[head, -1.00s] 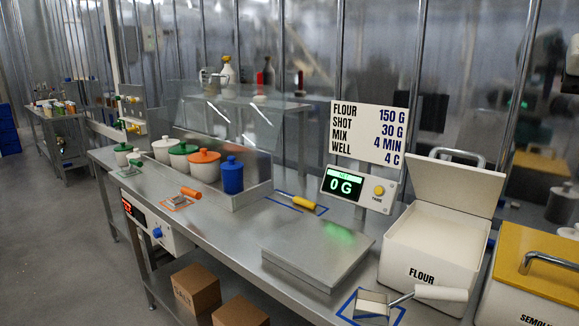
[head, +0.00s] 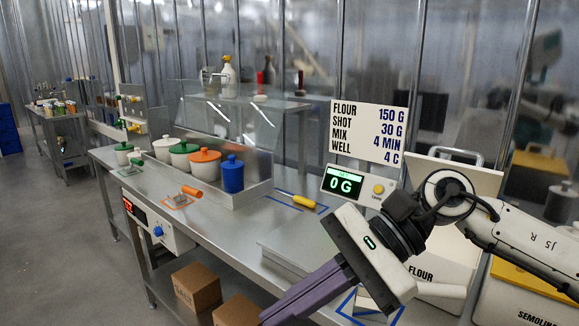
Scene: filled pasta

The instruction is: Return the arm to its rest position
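My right arm reaches in from the right edge of the head view. Its gripper (head: 287,310) points down and left over the front of the bench, beside the scale plate. Its two purple fingers lie close together, and I see nothing between them; the tips are near the bottom edge of the picture. My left arm and gripper are not in view.
The scale display (head: 343,184) reads 0 G. A yellow-lidded semolina bin (head: 510,281) stands right. Lidded pots (head: 204,168) stand at the back left.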

